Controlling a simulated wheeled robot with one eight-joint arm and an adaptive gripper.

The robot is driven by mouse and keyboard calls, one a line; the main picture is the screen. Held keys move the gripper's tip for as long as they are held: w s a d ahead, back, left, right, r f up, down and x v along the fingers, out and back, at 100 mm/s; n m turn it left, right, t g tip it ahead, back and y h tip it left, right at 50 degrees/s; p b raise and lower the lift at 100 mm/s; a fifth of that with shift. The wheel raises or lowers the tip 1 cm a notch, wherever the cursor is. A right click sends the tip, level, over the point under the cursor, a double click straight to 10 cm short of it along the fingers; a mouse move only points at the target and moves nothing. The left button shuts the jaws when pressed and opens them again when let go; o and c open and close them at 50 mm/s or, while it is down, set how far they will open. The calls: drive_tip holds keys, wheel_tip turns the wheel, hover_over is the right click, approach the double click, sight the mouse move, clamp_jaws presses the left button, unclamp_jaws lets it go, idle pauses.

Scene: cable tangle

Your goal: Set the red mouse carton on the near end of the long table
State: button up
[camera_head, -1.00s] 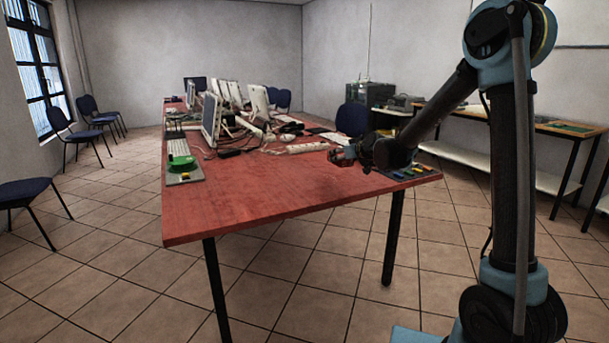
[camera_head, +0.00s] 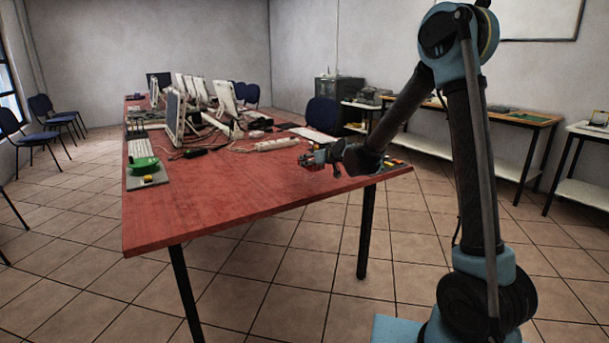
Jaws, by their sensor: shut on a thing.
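The long table (camera_head: 230,205) has a red top and runs away from me, its near end wide and mostly bare. My gripper (camera_head: 312,160) is at the table's right side, low over the top near the near end. It is shut on a small red thing, which I take for the red mouse carton (camera_head: 307,161). The fingers hide much of it, and I cannot tell whether it touches the table.
A grey mat (camera_head: 150,180) with a green item (camera_head: 142,165) lies at the left edge. A white power strip (camera_head: 277,144), monitors (camera_head: 174,115) and cables crowd the table farther back. Small coloured items (camera_head: 395,163) lie at the right corner behind my wrist. The near left top is clear.

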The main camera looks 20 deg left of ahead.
sight(311, 180)
drive_tip(key=shift+f, duration=2.85)
drive_tip(key=o, duration=1.1)
drive_tip(key=v, duration=1.2)
drive_tip(key=shift+d, duration=0.1)
